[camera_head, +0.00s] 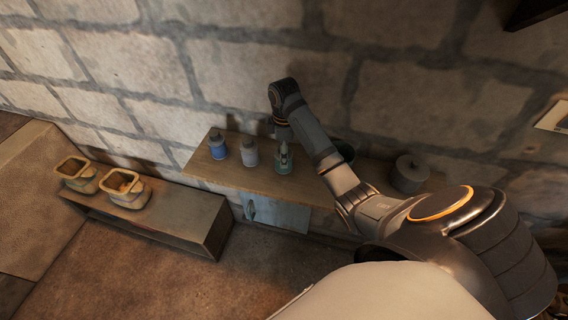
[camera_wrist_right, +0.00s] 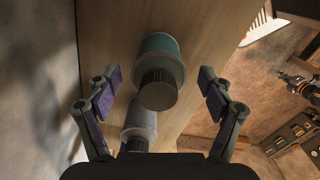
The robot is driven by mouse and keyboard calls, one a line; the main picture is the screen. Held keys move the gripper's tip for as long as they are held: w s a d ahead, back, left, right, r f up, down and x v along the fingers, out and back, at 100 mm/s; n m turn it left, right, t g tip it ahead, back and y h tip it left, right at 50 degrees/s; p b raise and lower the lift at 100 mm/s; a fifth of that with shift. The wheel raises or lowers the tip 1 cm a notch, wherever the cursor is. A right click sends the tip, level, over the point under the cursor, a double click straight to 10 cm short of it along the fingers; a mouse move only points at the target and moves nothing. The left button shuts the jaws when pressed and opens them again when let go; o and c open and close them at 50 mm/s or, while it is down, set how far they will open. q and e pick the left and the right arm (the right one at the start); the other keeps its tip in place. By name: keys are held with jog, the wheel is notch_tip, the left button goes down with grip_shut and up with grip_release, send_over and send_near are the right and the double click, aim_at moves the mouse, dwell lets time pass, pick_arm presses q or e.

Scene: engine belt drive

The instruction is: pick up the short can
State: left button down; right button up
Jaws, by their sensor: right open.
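A short teal can with a grey shoulder and dark cap (camera_wrist_right: 162,72) stands upright on the wooden cabinet top. In the head view this can (camera_head: 284,166) is partly covered by my right gripper (camera_head: 284,147). In the right wrist view my right gripper (camera_wrist_right: 160,80) is open, one finger on each side of the can in the picture, with visible gaps. Contact is not seen. A grey can with a dark cap (camera_head: 250,155) stands just left of it; it also shows in the wrist view (camera_wrist_right: 138,118). My left gripper is not in view.
A blue can (camera_head: 218,148) stands at the left end of the wooden top (camera_head: 203,170). A dark container (camera_head: 346,150), partly behind my right arm, and a grey round pot (camera_head: 408,174) stand to the right. Two yellowish bins (camera_head: 125,190) sit on a low bench. A stone wall rises behind.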

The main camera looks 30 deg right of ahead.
jog(key=f, duration=0.1)
jog(key=f+p, duration=0.1)
jog(key=shift+w+f, duration=0.2)
jog(key=shift+f, duration=0.1)
jog(key=shift+s+r, duration=0.1)
jog(key=c, duration=1.3)
jog(key=shift+p, duration=0.3)
